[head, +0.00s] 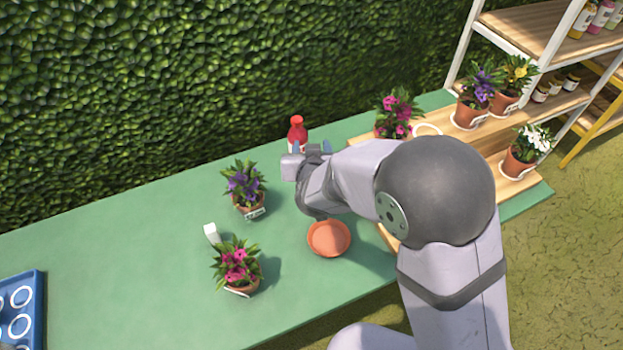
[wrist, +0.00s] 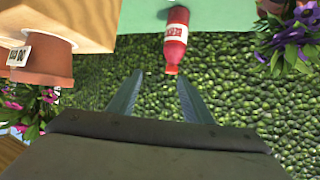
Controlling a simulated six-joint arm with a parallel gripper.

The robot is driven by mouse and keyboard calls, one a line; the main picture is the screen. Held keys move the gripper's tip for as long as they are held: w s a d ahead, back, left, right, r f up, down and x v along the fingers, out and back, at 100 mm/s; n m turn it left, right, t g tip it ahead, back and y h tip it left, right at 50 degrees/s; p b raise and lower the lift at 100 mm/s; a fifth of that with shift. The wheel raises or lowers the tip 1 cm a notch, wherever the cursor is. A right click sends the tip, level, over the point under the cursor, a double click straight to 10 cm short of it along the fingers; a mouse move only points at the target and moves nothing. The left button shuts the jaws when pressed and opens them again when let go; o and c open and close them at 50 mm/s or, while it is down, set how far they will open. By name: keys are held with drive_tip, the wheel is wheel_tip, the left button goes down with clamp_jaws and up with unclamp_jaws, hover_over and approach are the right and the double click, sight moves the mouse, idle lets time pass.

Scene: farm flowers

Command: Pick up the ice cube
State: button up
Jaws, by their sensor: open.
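A small white block (head: 211,234), which looks like the ice cube, rests on the green table in the head view. It sits between the purple-flowered pot and the front pink-flowered pot. It does not show in the wrist view. My gripper (head: 310,147) is above the table near the red bottle, well up and to the right of the white block. In the wrist view its two bluish fingers (wrist: 158,97) are apart with nothing between them.
A red bottle (head: 297,133) stands at the back. A purple-flowered pot (head: 248,200) and pink-flowered pot (head: 237,283) flank the white block. A blue tray (head: 36,284) is far left. The left-middle table (head: 110,250) is clear.

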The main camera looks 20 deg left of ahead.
wheel_tip(320, 180, down, 16)
drive_tip(key=shift+f, duration=0.1)
drive_tip(key=shift+p+x, duration=0.3)
drive_tip(key=shift+x, duration=0.8)
drive_tip(key=shift+w, duration=0.15)
drive_tip(key=shift+p+x, duration=0.85)
drive_tip(key=shift+x, duration=1.55)
drive_tip(key=shift+f, duration=0.1)
drive_tip(key=c, duration=1.1)
